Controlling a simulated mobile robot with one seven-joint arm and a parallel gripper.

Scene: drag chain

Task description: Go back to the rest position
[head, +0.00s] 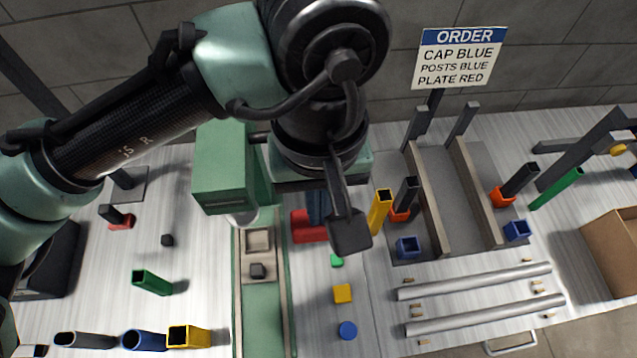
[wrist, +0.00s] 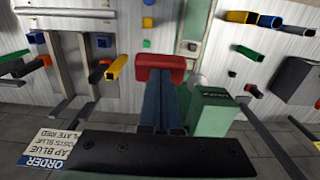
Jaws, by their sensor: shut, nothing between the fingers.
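My gripper (wrist: 162,105) points down and is shut, with nothing held; its dark palm fills the bottom of the wrist view. In the head view my gripper (head: 318,208) is partly hidden by my wrist. Two dark blue bars run side by side from the palm to a red block (wrist: 160,66), which also shows in the head view (head: 310,232). I cannot tell whether the bars are my fingers or blue posts, nor whether they touch the block.
A green machine (head: 222,165) stands left of my wrist, beside a green conveyor (head: 262,318). A grey fixture (head: 447,195) stands to the right, near a yellow tube (head: 380,212). Two silver rods (head: 475,280) and a cardboard box (head: 612,235) lie farther right. The order sign (head: 458,58) stands behind.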

